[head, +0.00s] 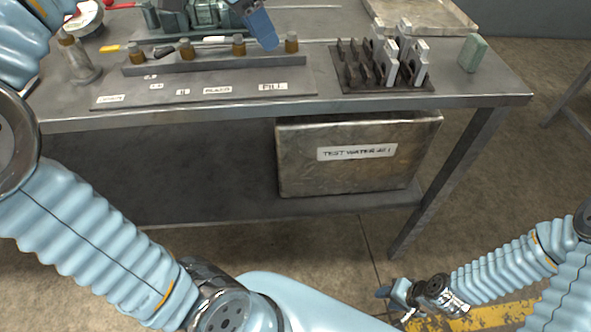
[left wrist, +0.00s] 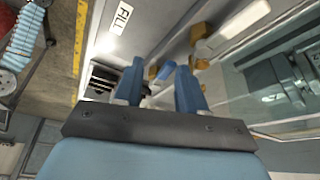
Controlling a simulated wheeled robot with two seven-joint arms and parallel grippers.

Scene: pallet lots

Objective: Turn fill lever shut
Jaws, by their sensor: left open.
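A grey manifold bar (head: 215,63) with several brass valves lies on the workbench. The FILL label (head: 273,86) is on the plate in front of its right end, near the rightmost brass valve (head: 291,43); the label also shows in the left wrist view (left wrist: 122,18). My left gripper (head: 268,42) comes down from the top edge, just left of that valve. In the left wrist view its two blue fingers (left wrist: 160,68) are apart, with a small blue piece (left wrist: 166,71) beside brass between or beyond them. Contact and the lever's angle cannot be told. My right gripper (head: 394,294) hangs low at the right.
A dark rack with upright grey pieces (head: 412,58) stands right of the manifold, with a green block (head: 473,53) beyond it. Green machinery (head: 205,14) is behind. A metal box labelled TEST WATER (head: 300,165) sits under the bench. The bench's front right is clear.

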